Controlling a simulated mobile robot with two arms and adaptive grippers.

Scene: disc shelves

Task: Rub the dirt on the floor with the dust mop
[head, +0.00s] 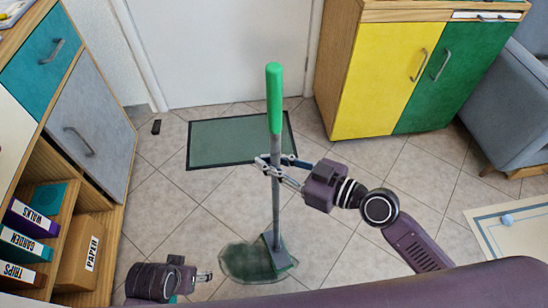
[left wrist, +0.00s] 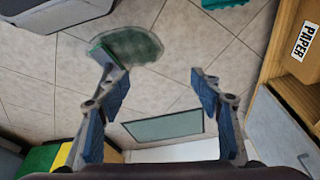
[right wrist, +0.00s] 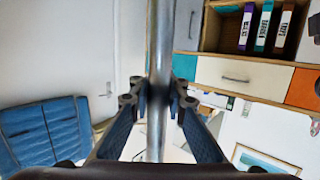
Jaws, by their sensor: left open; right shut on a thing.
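The dust mop stands nearly upright in the head view, with a green grip (head: 274,100) and a grey pole (head: 276,205). Its flat green head (head: 280,256) rests on the right part of the dirt (head: 240,264), a dark greenish patch on the floor. My right gripper (head: 273,168) is shut on the pole below the green grip. The pole (right wrist: 160,40) runs between its fingers in the right wrist view. My left gripper (head: 207,277) is low, left of the dirt, open and empty. The left wrist view shows the dirt (left wrist: 138,46) beyond its spread fingers (left wrist: 158,75).
A green doormat (head: 225,145) lies before the white door. A shelf unit with binders and a paper box (head: 88,250) stands at left. A yellow and green cabinet (head: 385,80) and a grey armchair (head: 510,110) stand at right. The tiles between are mostly clear.

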